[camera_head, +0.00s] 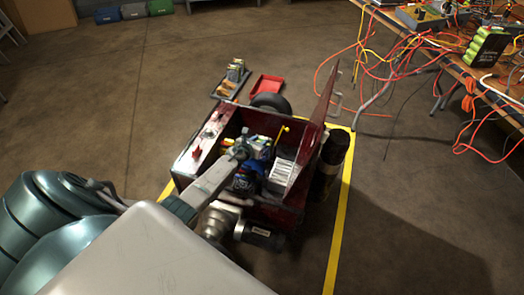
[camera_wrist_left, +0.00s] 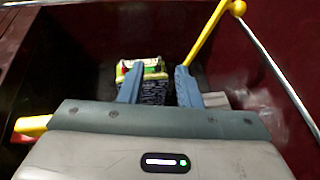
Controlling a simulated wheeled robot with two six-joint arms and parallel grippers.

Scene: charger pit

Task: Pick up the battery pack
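A boxy pack with a pale, green and red top and a dark printed side, apparently the battery pack (camera_wrist_left: 153,88), lies inside the dark red bin in the left wrist view. My left gripper (camera_wrist_left: 160,74) reaches into the bin with its two blue fingers apart. The pack shows between and beyond the fingers, and the left finger overlaps part of it. I cannot tell whether they touch. In the head view, my left gripper (camera_head: 243,165) is inside the bin beside a jumble of coloured items (camera_head: 260,143). My right gripper is not in view.
The red bin (camera_head: 198,150) has high walls and a raised panel (camera_head: 313,125) on its right. A yellow lever (camera_wrist_left: 208,32) stands close to the right finger. A red tray (camera_head: 267,85) lies behind. A cable-strewn table (camera_head: 400,25) holds a green-celled pack (camera_head: 486,45).

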